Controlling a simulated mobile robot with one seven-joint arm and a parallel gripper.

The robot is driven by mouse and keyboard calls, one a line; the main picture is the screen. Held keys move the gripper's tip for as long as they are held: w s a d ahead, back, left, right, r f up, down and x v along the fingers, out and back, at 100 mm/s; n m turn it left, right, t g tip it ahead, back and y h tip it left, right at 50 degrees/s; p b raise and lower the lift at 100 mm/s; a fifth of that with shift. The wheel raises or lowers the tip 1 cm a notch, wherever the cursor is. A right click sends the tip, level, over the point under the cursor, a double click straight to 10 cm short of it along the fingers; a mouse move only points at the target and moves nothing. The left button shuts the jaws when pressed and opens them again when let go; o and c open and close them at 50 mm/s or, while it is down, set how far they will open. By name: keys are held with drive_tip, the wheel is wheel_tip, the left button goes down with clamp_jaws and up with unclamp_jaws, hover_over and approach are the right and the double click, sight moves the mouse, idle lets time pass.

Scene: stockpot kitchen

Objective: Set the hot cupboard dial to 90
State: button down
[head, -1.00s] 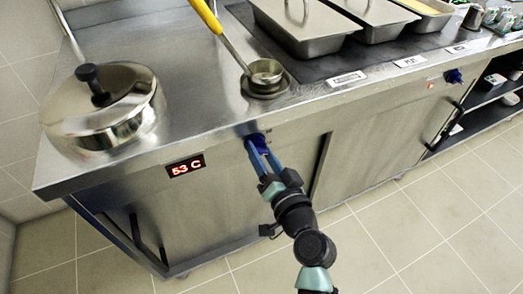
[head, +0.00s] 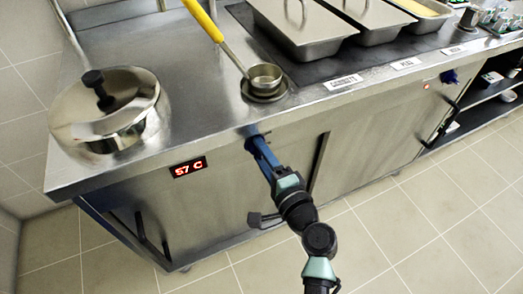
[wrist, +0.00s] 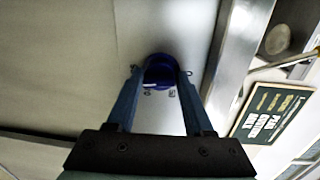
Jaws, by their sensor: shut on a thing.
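The hot cupboard (head: 225,215) is a stainless steel counter unit with a red display (head: 188,167) on its front that reads 57 C. A blue dial (wrist: 159,72) sits on the front panel; in the wrist view it lies between my two fingertips. My gripper (head: 254,141) is shut on this dial, to the right of the display. In the head view the fingers mostly hide the dial.
A lidded pot (head: 108,110) and a yellow-handled ladle (head: 262,78) stand on the counter above. Lidded metal trays (head: 300,35) sit behind. Another blue dial (head: 449,77) is farther right. The floor (head: 400,230) in front is clear.

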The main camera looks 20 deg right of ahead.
drive_tip(key=shift+r+m, duration=0.1)
drive_tip(key=shift+m, duration=0.6)
drive_tip(key=shift+c, duration=1.6)
unclamp_jaws()
drive_tip(key=s+p, duration=0.1)
drive_tip(key=s, duration=1.2)
drive_tip(key=shift+d+r, duration=0.4)
drive_tip(key=shift+d, duration=0.05)
